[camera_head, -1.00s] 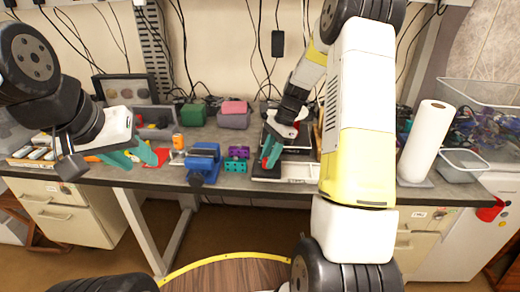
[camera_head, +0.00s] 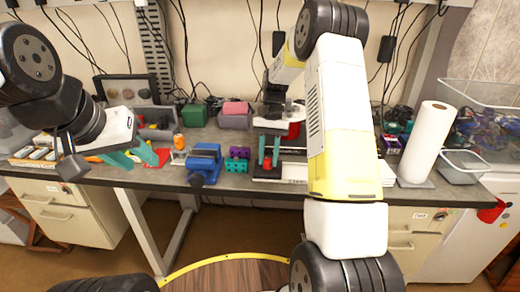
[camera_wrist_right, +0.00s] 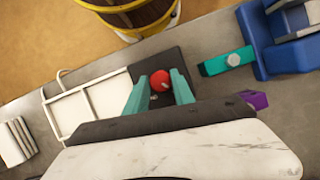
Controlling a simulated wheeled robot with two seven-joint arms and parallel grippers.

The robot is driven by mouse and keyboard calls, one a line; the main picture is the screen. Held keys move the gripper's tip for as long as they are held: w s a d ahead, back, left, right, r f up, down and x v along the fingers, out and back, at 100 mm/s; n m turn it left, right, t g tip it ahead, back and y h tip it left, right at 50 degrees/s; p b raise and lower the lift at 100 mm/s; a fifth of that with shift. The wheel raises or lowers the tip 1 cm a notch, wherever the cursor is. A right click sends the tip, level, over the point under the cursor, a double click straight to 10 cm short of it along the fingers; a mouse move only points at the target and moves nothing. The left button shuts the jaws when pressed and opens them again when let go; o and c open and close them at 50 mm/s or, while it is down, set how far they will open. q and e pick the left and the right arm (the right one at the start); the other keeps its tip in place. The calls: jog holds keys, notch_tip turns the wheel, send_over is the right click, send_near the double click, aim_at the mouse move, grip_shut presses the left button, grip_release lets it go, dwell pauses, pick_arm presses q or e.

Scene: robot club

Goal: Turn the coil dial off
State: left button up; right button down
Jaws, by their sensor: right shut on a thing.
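The coil dial is a red round knob (camera_wrist_right: 159,80) on a small black box (camera_wrist_right: 174,63) in the right wrist view. In the head view the knob (camera_head: 267,163) shows low between the teal fingers. My right gripper (camera_head: 268,152) points down over it, with one finger on each side, and is shut on the knob. The fingertips also show in the right wrist view (camera_wrist_right: 158,88). The knob's marking is too small to read. My left gripper (camera_head: 133,157) is open and empty over the left part of the bench, well away from the dial.
A white framed panel (camera_wrist_right: 88,109) adjoins the black box. A blue vise (camera_head: 204,164) and a purple and teal block (camera_head: 237,160) stand left of the dial. A paper towel roll (camera_head: 428,143) stands to the right.

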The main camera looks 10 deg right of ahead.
jog(key=shift+n+h, duration=0.3)
jog(key=shift+n, duration=0.4)
jog(key=c, duration=1.1)
grip_release()
jog(key=shift+w+r, duration=0.1)
jog(key=v, duration=0.7)
jog(key=shift+w+r, duration=0.15)
jog(key=shift+r, duration=0.1)
